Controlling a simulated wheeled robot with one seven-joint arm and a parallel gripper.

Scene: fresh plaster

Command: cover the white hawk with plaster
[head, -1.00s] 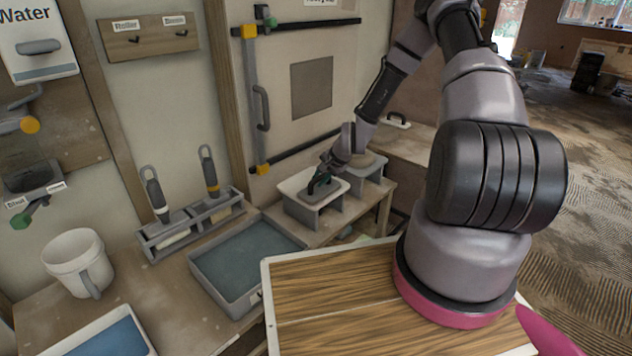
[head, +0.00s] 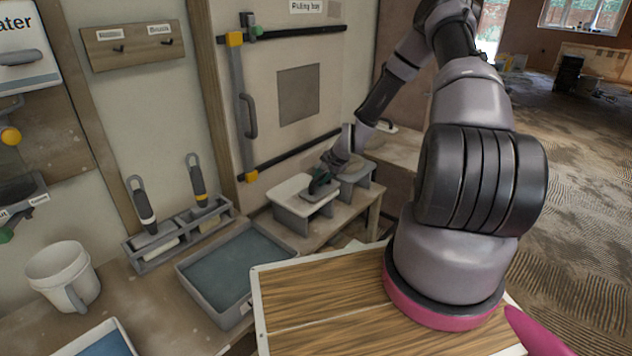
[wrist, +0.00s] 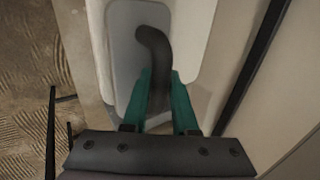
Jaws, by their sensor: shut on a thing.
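The white hawk (head: 287,186) lies flat on a grey stand at the back of the bench. It also fills the upper middle of the wrist view (wrist: 195,45). My gripper (head: 322,179) is over its right part, shut on the dark handle of a grey flat trowel (wrist: 127,60). In the wrist view the green fingers (wrist: 160,80) straddle that curved handle. The trowel's plate is flat over the hawk and looks in touch with it. Whether plaster lies on the pale surface I cannot tell, and the plate hides part of it.
A second grey stand (head: 357,175) is just right of the hawk. A grey tray (head: 240,308) of blue-grey material sits in front, with a tool rack (head: 155,252) and white bucket (head: 60,277) left. A wooden board (head: 320,300) lies nearest me. A wall rail stands behind.

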